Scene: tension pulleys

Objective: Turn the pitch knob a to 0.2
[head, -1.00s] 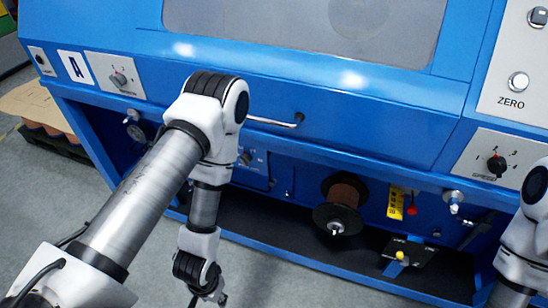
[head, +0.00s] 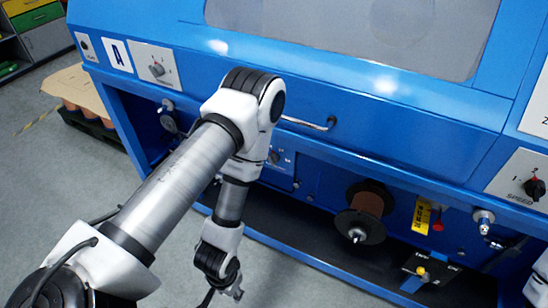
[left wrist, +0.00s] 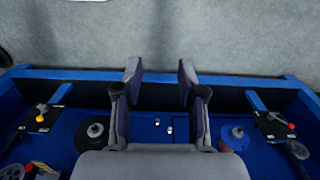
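A small dark knob (head: 156,70) sits on a light plate at the upper left of the blue machine in the head view, right beside the letter A label (head: 117,55). The print on its plate is too small to read, as is its exact setting. My left gripper (head: 226,291) hangs low in front of the machine, well below and right of this knob and apart from it. In the left wrist view its two fingers (left wrist: 160,88) are spread with nothing between them. My right gripper is outside the view; only a bit of that arm shows at the right edge.
A spool (head: 368,205) and a pedal plate with a yellow knob (head: 421,272) are low on the machine. A SPEED knob (head: 535,188) is at right. A bar handle (head: 308,124) juts out behind my left elbow. A pallet (head: 88,121) stands left.

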